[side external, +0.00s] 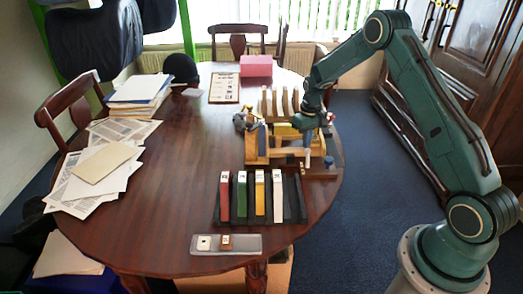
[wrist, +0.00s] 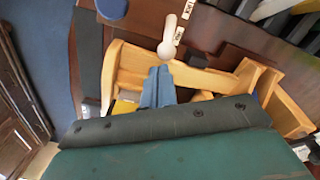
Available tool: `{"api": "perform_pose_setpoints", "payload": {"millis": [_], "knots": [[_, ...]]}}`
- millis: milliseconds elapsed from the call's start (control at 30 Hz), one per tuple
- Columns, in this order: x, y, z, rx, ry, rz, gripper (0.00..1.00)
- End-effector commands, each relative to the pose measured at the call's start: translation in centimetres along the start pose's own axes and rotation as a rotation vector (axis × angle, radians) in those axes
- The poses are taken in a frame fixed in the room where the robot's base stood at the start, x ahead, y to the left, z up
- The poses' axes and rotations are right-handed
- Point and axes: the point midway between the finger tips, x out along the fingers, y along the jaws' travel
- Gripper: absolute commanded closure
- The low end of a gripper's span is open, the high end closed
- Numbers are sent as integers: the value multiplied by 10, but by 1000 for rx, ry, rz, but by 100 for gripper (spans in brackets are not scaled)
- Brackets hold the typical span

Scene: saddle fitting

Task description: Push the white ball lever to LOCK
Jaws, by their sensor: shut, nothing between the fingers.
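The white ball lever (wrist: 167,48) shows in the wrist view, with its pale arm running up from the ball. Two small white labels sit beside it, the upper label (wrist: 189,9) and the lower label (wrist: 179,33); their words are too small to read surely. My gripper (wrist: 158,72) has its blue fingers together and empty, with the tips just below the ball in the picture. Whether they touch it I cannot tell.
The pale wooden frame (wrist: 205,76) lies around the fingers. A blue knob (wrist: 112,8) is at the top of the wrist view. A rack of coloured blocks (side external: 260,197) stands in front of the fixture; a pink box (side external: 256,66) is behind. The table's left middle is clear.

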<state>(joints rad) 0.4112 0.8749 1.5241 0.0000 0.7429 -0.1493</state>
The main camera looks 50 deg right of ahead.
Motion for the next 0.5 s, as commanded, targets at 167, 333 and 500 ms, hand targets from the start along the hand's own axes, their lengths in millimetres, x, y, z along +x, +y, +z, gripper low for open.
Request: {"api": "perform_pose_setpoints", "payload": {"millis": [167, 333, 500], "knots": [[3, 0, 0, 0, -1, 0, 100], [5, 0, 0, 0, 0, 0, 100], [7, 0, 0, 0, 0, 0, 100]]}}
